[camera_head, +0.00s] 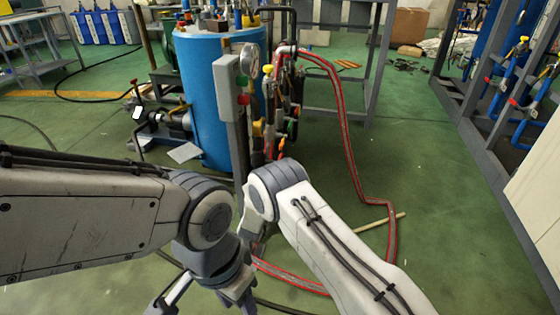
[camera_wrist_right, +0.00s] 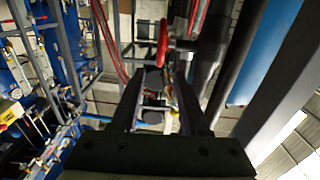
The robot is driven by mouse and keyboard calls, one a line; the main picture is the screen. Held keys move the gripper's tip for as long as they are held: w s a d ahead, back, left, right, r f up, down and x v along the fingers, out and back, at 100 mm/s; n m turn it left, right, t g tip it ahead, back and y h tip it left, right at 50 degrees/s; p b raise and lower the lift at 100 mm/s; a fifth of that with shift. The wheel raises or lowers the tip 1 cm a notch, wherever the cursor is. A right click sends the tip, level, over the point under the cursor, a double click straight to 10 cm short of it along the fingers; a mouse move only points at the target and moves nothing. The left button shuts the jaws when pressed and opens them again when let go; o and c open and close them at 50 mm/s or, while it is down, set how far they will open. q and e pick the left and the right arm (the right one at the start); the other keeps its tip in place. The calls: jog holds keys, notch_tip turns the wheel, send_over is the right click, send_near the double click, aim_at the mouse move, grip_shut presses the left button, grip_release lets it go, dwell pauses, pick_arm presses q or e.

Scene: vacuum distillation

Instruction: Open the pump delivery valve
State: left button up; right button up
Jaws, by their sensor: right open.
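A red round handle (camera_wrist_right: 163,43) on a pipe shows in the right wrist view, just beyond my right fingertips. I cannot tell whether it is the pump delivery valve. My right gripper (camera_wrist_right: 158,76) is open, its two dark fingers apart with nothing held between them. In the head view my right arm hides that gripper. Several valves with yellow, red and green handles (camera_head: 266,130) cluster beside the blue tank (camera_head: 210,95). A pump (camera_head: 172,122) stands low at the tank's left. My left gripper (camera_head: 205,298) is low at the bottom edge, partly cut off, away from the valves.
A grey post with a control box (camera_head: 234,92) stands in front of the tank. A red hose (camera_head: 345,130) loops down to the floor on the right. A grey frame with blue pipes (camera_head: 500,90) is at far right. The green floor between is mostly clear.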

jog(key=b+x, duration=0.3)
jog(key=x, duration=0.5)
jog(key=shift+w+d+f+b, duration=0.1)
jog(key=shift+w+f+b, duration=0.1)
jog(key=shift+w+b, duration=0.15)
jog(key=shift+w+d+r, duration=0.15)
jog(key=shift+w, duration=0.4)
grip_shut()
